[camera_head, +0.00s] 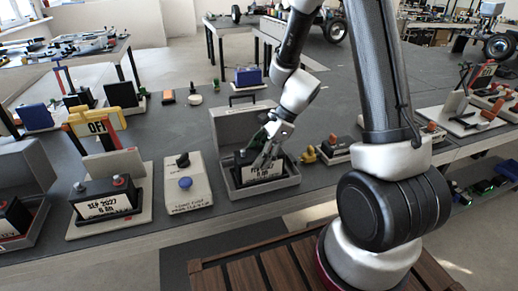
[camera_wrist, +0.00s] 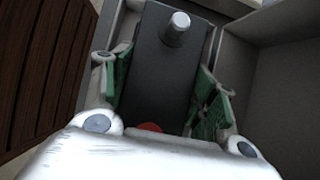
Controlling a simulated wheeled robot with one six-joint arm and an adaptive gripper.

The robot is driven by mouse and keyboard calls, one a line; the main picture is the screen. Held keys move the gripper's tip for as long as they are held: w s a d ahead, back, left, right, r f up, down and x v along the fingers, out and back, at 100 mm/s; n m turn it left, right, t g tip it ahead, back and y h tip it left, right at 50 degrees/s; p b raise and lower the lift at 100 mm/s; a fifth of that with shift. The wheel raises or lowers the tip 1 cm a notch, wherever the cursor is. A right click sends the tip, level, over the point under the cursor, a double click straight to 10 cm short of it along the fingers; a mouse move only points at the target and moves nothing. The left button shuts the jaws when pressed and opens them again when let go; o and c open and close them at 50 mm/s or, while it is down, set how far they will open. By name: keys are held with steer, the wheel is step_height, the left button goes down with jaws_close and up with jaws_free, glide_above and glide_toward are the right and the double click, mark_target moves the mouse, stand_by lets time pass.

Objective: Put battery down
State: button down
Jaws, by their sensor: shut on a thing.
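My gripper (camera_head: 268,155) reaches down at the middle of the bench. It is shut on a dark battery (camera_head: 264,173) with a white label on its front. The battery sits within an open grey box (camera_head: 233,190) whose lid stands up behind it. I cannot tell whether its underside touches the box floor. In the wrist view the battery (camera_wrist: 158,75) lies between the green finger pads of my gripper (camera_wrist: 167,92). A silver terminal shows at its top end, and part of a red one shows near the wrist. A wall of the box (camera_wrist: 235,75) shows to the right.
A grey device with a blue button (camera_head: 186,190) stands left of the box. Small yellow and orange parts (camera_head: 327,150) are to the right. The dark bench (camera_head: 160,135) has some bare room behind these.

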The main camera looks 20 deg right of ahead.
steer(key=shift+c, duration=2.4)
jaws_free()
steer(key=v, duration=1.1)
steer(key=shift+s+d+r, duration=0.1)
steer(key=shift+d+r, duration=0.2)
steer(key=shift+r, duration=0.4)
steer(key=s+d+r+n+t+h, duration=0.2)
steer(key=s+d+r+n+h, duration=0.1)
steer(key=s+r+n, duration=0.4)
steer(key=s+d+r+n+t+h, duration=0.2)
steer(key=s+d+r+n, duration=0.3)
steer(key=s+n, duration=0.6)
steer(key=shift+s+d+r+h, duration=0.15)
steer(key=shift+s+r+h, duration=0.25)
steer(key=shift+r+h, duration=0.5)
